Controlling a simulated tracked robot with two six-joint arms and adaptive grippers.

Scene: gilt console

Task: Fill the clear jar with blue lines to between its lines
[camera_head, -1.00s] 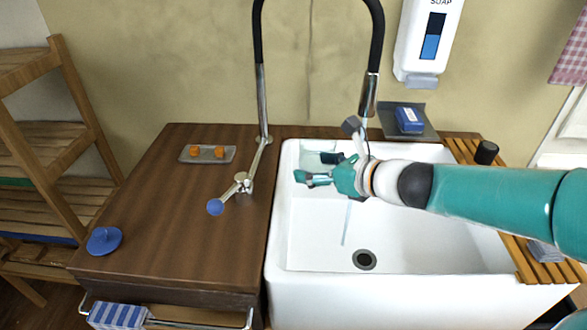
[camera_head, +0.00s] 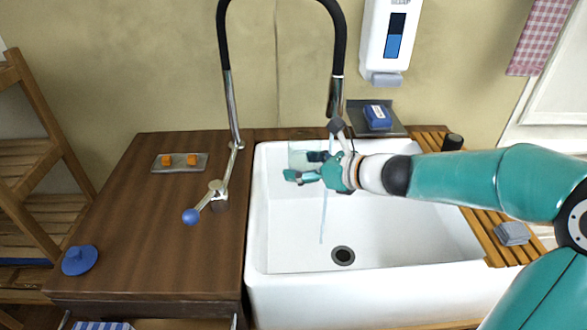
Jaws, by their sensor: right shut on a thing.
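My right gripper (camera_head: 303,167) reaches in from the right over the back left of the white sink (camera_head: 385,225). It is shut on a clear jar (camera_head: 299,147), which is small and partly hidden by the fingers. Its blue lines and fill level cannot be made out. A thin pale-blue stream (camera_head: 322,225) shows below the gripper, inside the sink. The tap's lever has a blue ball knob (camera_head: 190,216) over the wooden counter. My left gripper is not in view.
A blue lid-like disc (camera_head: 80,260) lies on the counter (camera_head: 150,235), with a small tray (camera_head: 160,166) of orange pieces behind. A soap dispenser (camera_head: 388,45) hangs on the wall above a blue block (camera_head: 377,116). A grey block (camera_head: 512,234) sits on the right slats.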

